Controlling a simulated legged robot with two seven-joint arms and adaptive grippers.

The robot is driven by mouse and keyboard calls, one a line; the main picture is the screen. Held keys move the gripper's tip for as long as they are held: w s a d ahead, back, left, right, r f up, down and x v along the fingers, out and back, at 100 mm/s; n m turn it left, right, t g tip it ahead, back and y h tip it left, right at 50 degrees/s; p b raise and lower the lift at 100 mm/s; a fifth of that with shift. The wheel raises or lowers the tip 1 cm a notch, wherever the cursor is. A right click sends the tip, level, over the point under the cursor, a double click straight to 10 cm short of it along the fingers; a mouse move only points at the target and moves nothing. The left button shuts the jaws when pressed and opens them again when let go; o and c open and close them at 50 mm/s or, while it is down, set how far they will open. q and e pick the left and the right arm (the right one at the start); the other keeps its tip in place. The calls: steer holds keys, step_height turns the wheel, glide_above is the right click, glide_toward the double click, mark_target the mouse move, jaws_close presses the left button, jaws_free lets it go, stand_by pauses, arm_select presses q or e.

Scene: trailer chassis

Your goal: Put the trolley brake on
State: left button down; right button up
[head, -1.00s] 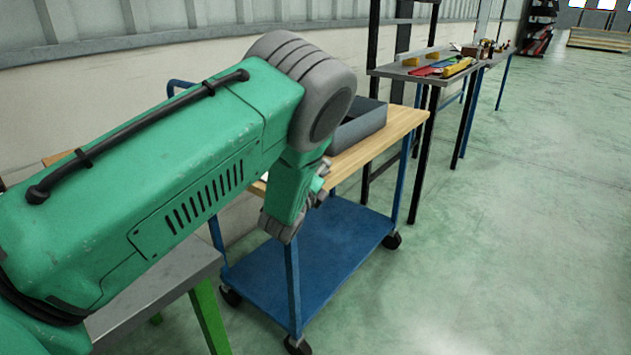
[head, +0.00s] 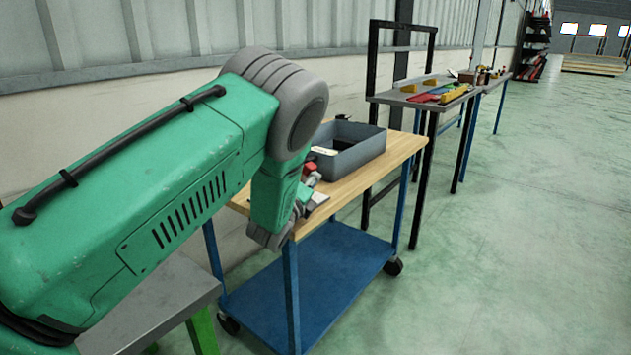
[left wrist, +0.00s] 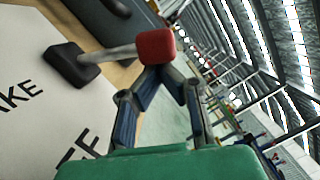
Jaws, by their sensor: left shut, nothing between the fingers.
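The blue trolley (head: 320,290) has a wooden top (head: 372,168). On its near edge is the brake lever with a red knob (head: 311,178), partly hidden by my left arm. In the left wrist view the red knob (left wrist: 156,46) sits on a metal rod (left wrist: 108,54) from a black base (left wrist: 72,65). The base is on a white plate (left wrist: 38,120) with cut-off black letters "AKE" and "FF". My left gripper (left wrist: 165,72) is shut and empty, its fingertips close to the knob; I cannot tell if they touch. It is mostly hidden in the head view. My right gripper is not in view.
A grey open box (head: 352,150) stands on the trolley top beyond the lever. A grey bench with green legs (head: 150,310) is at the near left. A table with coloured tools (head: 425,95) stands behind. The floor to the right is clear.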

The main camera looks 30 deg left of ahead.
arm_select(q)
steer(key=shift+a+r+n+p, duration=0.2)
steer(key=shift+r+n+p, duration=0.1)
steer(key=shift+r+n, duration=0.1)
steer(key=a+r+n+p, duration=0.1)
steer(key=n+p, duration=0.1)
steer(key=shift+a+r+n+g, duration=0.15)
steer(key=shift+a+n+g, duration=0.05)
steer(key=shift+n+g, duration=0.1)
steer(key=a+n+p, duration=0.1)
steer(key=a+r+n+p, duration=0.1)
steer(key=shift+w+n+g+y, duration=0.1)
steer(key=shift+n+g+y, duration=0.2)
steer(key=shift+w+a+r+n+g+p, duration=0.1)
steer(key=shift+a+n+g+p, duration=0.3)
steer(key=shift+a+n+p, duration=0.6)
steer(key=shift+a+n+h, duration=0.4)
steer(key=shift+a+n, duration=0.2)
steer(key=shift+n, duration=0.6)
steer(key=shift+w+a, duration=0.1)
steer(key=shift+a, duration=0.3)
steer(key=shift+a, duration=0.15)
